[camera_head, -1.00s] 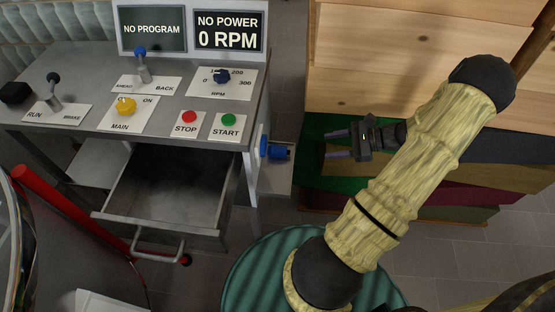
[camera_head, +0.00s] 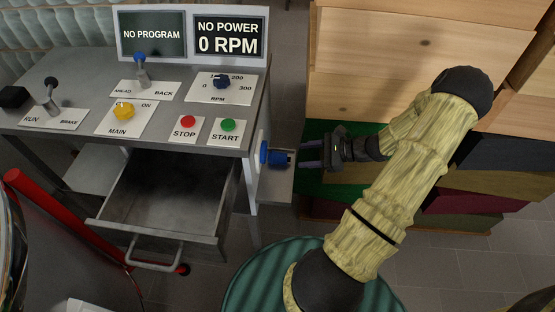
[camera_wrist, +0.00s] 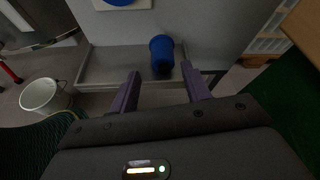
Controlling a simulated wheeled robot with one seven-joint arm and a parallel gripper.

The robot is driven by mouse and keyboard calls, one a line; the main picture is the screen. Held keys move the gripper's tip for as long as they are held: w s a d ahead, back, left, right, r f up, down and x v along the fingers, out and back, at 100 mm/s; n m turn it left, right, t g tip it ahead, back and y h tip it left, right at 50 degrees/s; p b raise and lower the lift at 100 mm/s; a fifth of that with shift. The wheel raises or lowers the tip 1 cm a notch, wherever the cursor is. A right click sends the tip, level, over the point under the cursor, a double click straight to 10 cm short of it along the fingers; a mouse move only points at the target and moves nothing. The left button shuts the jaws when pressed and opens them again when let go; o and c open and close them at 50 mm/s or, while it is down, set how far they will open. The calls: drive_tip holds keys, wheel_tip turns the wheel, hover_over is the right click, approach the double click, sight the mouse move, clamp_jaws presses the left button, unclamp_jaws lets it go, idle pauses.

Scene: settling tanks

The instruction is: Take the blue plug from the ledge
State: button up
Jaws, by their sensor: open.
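The blue plug (camera_head: 279,158) lies on a small grey ledge (camera_head: 275,189) on the right side of the control desk. In the wrist view the plug (camera_wrist: 162,54) lies on the ledge (camera_wrist: 110,68), ahead of my fingers. My gripper (camera_head: 306,154) is open and empty, just to the right of the plug, its fingers pointing at it. In the wrist view the gripper (camera_wrist: 162,88) has its two fingertips apart, with the plug beyond the gap between them. I see no contact. A blue round part (camera_head: 263,152) on the desk's side panel is beside the plug.
The desk (camera_head: 251,110) carries levers, knobs and buttons; its screen reads "NO POWER 0 RPM". An open drawer (camera_head: 160,196) juts out from its front. Wooden boxes (camera_head: 410,50) stand behind my arm. A white bucket (camera_wrist: 45,95) shows at left in the wrist view.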

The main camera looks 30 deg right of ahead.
sight(283, 156)
drive_tip(key=shift+x, duration=1.65)
drive_tip(key=b+x, duration=0.2)
drive_tip(key=x, duration=0.3)
drive_tip(key=shift+w+d+f, duration=0.1)
drive_tip(key=shift+w+f, duration=0.05)
drive_tip(key=shift+w, duration=0.05)
drive_tip(key=shift+c, duration=0.4)
drive_tip(key=c, duration=0.8)
wheel_tip(283, 156, up, 18)
drive_tip(key=p, duration=0.5)
